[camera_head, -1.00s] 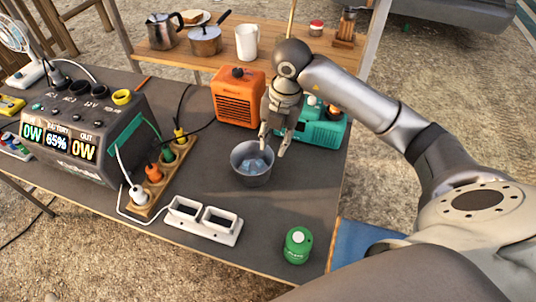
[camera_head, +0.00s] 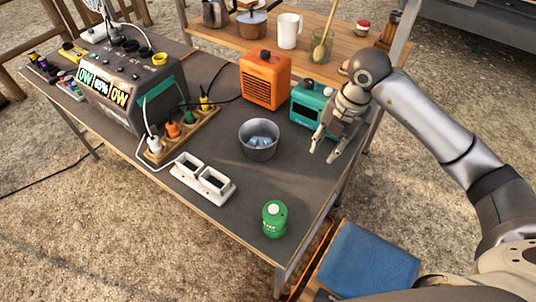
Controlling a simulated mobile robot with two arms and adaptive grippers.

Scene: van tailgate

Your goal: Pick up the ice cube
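Pale blue ice cubes (camera_head: 261,141) lie inside a grey metal bucket (camera_head: 258,153) on the dark table. They look crowded together, and I cannot tell how many there are. My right gripper (camera_head: 323,157) hangs to the right of the bucket, apart from it, with its fingers pointing down. Its two fingers are spread and nothing shows between them. My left gripper is not in this view.
An orange heater (camera_head: 265,80) and a teal device (camera_head: 308,106) stand behind the bucket. A green gas canister (camera_head: 274,219) stands near the front edge. A white double socket (camera_head: 203,180) and a power station (camera_head: 130,88) are at left.

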